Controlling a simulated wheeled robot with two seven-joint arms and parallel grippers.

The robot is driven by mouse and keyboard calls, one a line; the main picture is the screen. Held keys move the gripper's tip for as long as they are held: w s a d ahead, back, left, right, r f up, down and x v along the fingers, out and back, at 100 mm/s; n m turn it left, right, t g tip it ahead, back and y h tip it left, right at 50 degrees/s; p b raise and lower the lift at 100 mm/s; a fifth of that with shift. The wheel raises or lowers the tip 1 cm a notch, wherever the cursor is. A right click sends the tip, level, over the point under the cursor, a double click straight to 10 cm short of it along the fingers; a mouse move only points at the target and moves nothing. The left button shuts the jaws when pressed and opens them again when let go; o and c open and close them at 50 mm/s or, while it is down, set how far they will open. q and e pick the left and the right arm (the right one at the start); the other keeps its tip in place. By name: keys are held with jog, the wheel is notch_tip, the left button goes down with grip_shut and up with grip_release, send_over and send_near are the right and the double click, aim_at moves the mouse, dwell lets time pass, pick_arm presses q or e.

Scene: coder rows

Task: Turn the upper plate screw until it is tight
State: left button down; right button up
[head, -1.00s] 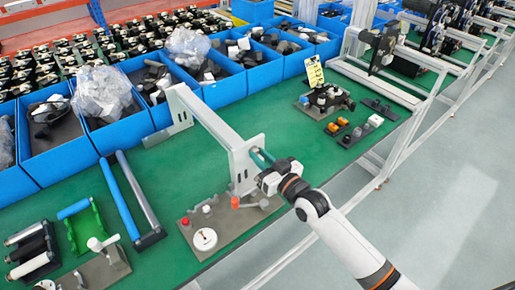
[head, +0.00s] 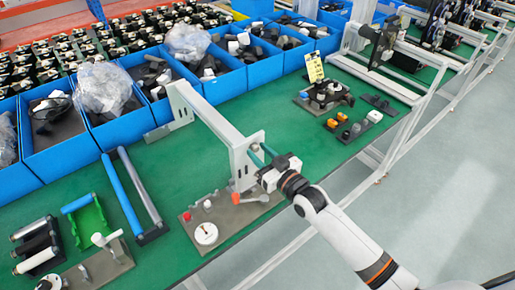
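A light grey upright plate (head: 241,163) stands at the near end of a grey beam, over a brown base board (head: 222,221) on the green table. My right gripper (head: 263,153) is at the right side of this plate, near its upper part. The gap between the fingers is not clear. My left gripper is not in view.
The base board carries a white round dial (head: 206,233) and an orange-red knob (head: 236,198). Blue bins (head: 118,133) line the back. A blue-and-grey roller frame (head: 130,195) lies left. A fixture with a yellow tag (head: 315,68) stands right. Green table between is clear.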

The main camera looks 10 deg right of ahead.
jog(key=n, duration=0.5)
jog(key=shift+p, duration=0.3)
jog(key=shift+c, duration=0.4)
